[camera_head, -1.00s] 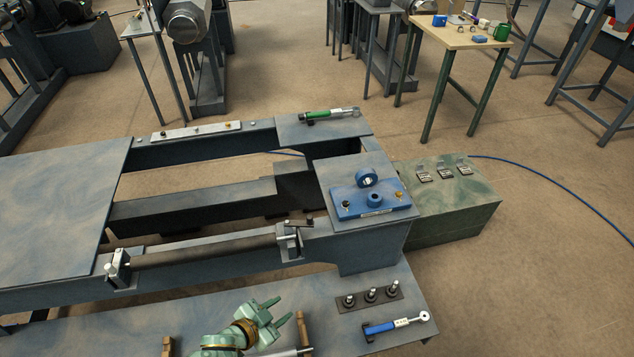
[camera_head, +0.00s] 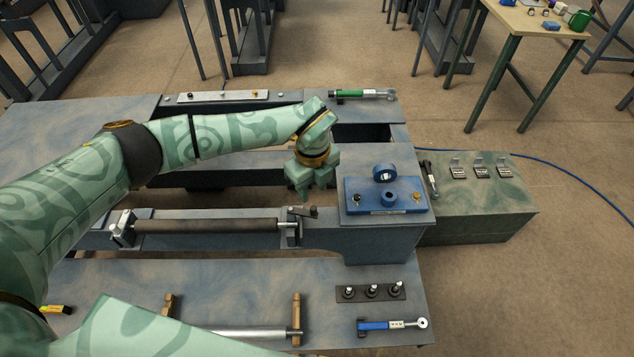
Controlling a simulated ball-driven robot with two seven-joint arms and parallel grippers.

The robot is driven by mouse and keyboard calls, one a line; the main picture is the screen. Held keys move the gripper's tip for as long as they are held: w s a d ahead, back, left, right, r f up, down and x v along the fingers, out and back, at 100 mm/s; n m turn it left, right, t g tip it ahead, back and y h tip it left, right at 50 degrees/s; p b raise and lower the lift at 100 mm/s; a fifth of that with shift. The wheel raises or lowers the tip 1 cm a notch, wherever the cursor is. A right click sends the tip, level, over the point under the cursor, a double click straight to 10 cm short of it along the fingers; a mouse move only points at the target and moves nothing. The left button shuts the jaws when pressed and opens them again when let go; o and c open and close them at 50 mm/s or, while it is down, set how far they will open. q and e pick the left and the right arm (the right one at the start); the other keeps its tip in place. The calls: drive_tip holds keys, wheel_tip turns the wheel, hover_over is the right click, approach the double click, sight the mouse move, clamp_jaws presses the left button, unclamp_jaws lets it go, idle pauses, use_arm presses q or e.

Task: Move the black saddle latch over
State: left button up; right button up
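The black saddle latch (camera_head: 304,211) is a small dark lever on top of the saddle at the right end of the dark roller (camera_head: 205,225). It lies roughly level and points to the right. My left gripper (camera_head: 313,194) hangs fingers down just above and behind the latch. Its two fingers look apart, with nothing seen between them. Whether a fingertip touches the latch cannot be told. The saddle (camera_head: 289,234) is partly visible below it. A second saddle (camera_head: 123,231) holds the roller's left end. My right gripper is not in view.
A blue block with a ring (camera_head: 387,203) stands just right of the latch. A black-handled tool (camera_head: 429,178) is by the green box (camera_head: 478,210). Black posts (camera_head: 371,292), a blue-handled tool (camera_head: 392,324) and a silver rod (camera_head: 245,333) lie on the front bench. A green-handled tool (camera_head: 360,94) lies behind.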

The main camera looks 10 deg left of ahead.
sight(313, 207)
use_arm(q)
wheel_tip(313, 207, down, 8)
drive_tip(key=b, duration=0.6)
drive_tip(key=shift+r, duration=0.25)
drive_tip(key=shift+p, duration=0.3)
drive_tip(key=c, duration=0.7)
drive_tip(key=shift+o, duration=0.3)
drive_tip(key=shift+s, duration=0.1)
